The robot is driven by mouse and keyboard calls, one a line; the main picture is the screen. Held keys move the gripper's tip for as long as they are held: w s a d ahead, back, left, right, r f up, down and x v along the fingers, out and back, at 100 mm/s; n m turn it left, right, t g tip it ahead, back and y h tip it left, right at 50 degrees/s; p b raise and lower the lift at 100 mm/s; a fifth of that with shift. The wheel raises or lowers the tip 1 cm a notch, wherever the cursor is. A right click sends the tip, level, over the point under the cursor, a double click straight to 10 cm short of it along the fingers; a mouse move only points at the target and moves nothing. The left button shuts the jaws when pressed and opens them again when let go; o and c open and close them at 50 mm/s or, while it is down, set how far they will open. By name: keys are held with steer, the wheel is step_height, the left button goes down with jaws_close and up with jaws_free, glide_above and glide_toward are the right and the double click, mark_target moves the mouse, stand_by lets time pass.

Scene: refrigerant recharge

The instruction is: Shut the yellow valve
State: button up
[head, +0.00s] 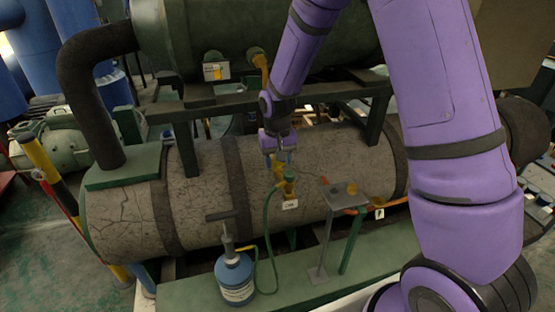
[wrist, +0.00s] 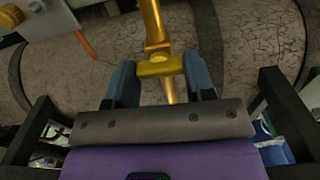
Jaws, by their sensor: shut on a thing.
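The exact finger contact is small in the head view, and I cannot tell how far the valve is turned.
A green hose (head: 266,215) runs from the fitting to a blue bottle (head: 234,275) with a T-handle. A small stand (head: 343,197) with a yellow knob is close on the right. Dark green frame posts (head: 187,150) and an upper tank (head: 205,30) border the arm's space.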

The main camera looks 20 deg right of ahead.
steer(key=o, duration=0.9)
step_height(320, 180, up, 11)
steer(key=shift+f, duration=0.1)
stand_by(0.3)
steer(key=s+d+r+t, duration=0.1)
steer(key=s+d+r, duration=0.1)
steer(key=s+r, duration=0.5)
steer(key=s+d+r+t, duration=0.2)
steer(key=s+d+r, duration=0.1)
steer(key=s+r, duration=0.55)
steer(key=s, duration=0.4)
steer(key=s+d+r+t, duration=0.1)
steer(key=s, duration=0.4)
steer(key=s+d+r+n+t, duration=0.1)
steer(key=s, duration=0.4)
steer(key=shift+d+r, duration=0.15)
steer(key=shift+r, duration=0.25)
